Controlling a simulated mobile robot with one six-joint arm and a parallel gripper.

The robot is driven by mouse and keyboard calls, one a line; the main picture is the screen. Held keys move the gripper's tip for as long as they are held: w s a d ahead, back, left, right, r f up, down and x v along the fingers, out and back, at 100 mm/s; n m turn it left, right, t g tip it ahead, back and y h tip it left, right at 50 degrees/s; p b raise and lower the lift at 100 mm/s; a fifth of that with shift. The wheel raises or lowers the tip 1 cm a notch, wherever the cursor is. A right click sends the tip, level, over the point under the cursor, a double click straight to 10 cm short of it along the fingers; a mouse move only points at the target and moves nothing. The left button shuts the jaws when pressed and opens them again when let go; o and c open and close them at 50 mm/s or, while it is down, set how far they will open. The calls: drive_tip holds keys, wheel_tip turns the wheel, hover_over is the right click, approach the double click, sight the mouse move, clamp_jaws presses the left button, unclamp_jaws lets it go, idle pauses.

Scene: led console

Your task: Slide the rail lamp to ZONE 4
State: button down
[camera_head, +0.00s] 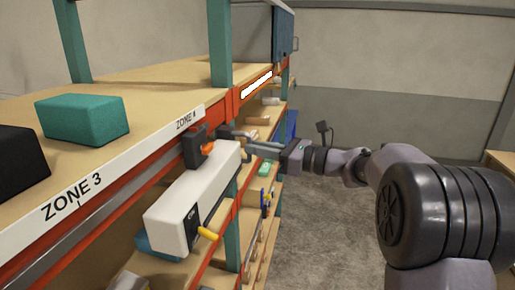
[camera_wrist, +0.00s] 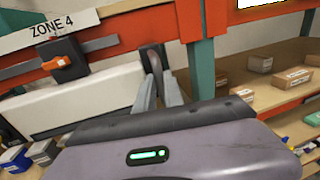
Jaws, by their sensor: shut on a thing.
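The rail lamp (camera_head: 190,200) is a long white box that hangs from a dark carriage with an orange lever (camera_head: 207,148) on the shelf-edge rail (camera_head: 135,185). The ZONE 4 label (camera_head: 186,119) is just above the carriage, which sits near its right end; the wrist view also shows the label (camera_wrist: 50,28) above the orange lever (camera_wrist: 62,63). My gripper (camera_head: 225,132) is at the lamp's far end. In the wrist view its fingers (camera_wrist: 158,75) are shut on a dark upright handle (camera_wrist: 150,57) beside the white body (camera_wrist: 85,100).
The ZONE 3 label (camera_head: 71,197) is nearer on the same edge. A teal box (camera_head: 83,118) and a black box (camera_head: 20,160) stand on the shelf. A teal upright (camera_head: 219,45) stands close by my gripper. Lower shelves hold small boxes; the floor (camera_head: 330,215) at right is clear.

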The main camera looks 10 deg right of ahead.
drive_tip(key=shift+r, duration=0.15)
drive_tip(key=c, duration=1.6)
unclamp_jaws()
drive_tip(key=shift+o, duration=0.7)
drive_tip(key=shift+w+d, duration=0.15)
drive_tip(key=shift+w, duration=0.1)
drive_tip(key=shift+s, duration=0.1)
drive_tip(key=b+v, duration=0.4)
drive_tip(key=v, duration=1.3)
drive_tip(key=shift+d, duration=0.15)
drive_tip(key=shift+s, duration=0.1)
